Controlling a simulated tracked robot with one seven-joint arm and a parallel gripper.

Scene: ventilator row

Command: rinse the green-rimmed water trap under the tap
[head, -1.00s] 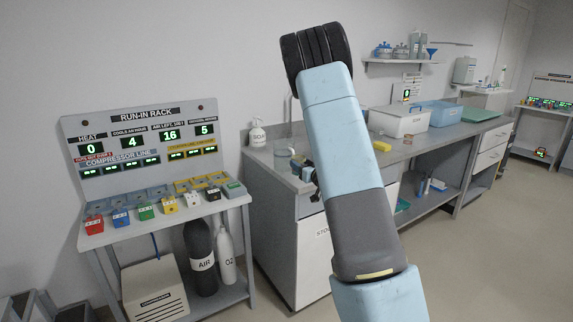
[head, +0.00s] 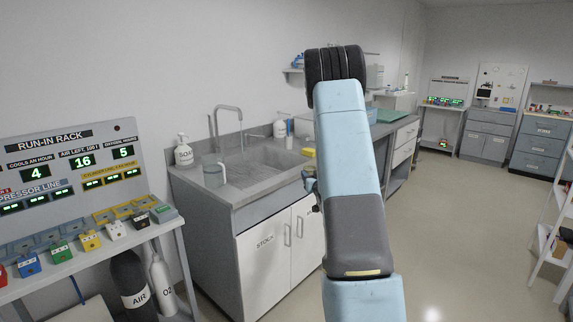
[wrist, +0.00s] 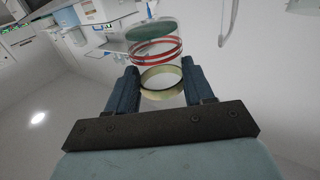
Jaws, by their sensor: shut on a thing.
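In the wrist view my gripper (wrist: 160,88) is shut on a clear cylindrical water trap (wrist: 158,62). It has a pale yellow-green ring (wrist: 160,78) between the fingers, red bands (wrist: 156,49) beyond it and a dull green disc at the far end. In the head view my arm hides most of the gripper (head: 311,184) and the trap. The tap (head: 228,112), a tall grey curved spout, stands behind the sink (head: 262,160), left of my arm. I cannot tell whether water runs. The gripper appears to the right of the basin.
A soap bottle (head: 184,152) and a clear jug (head: 213,172) stand on the counter left of the basin. The run-in rack (head: 66,165) is at the left. White cupboard doors (head: 265,260) are below the sink. Open floor (head: 450,220) lies to the right.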

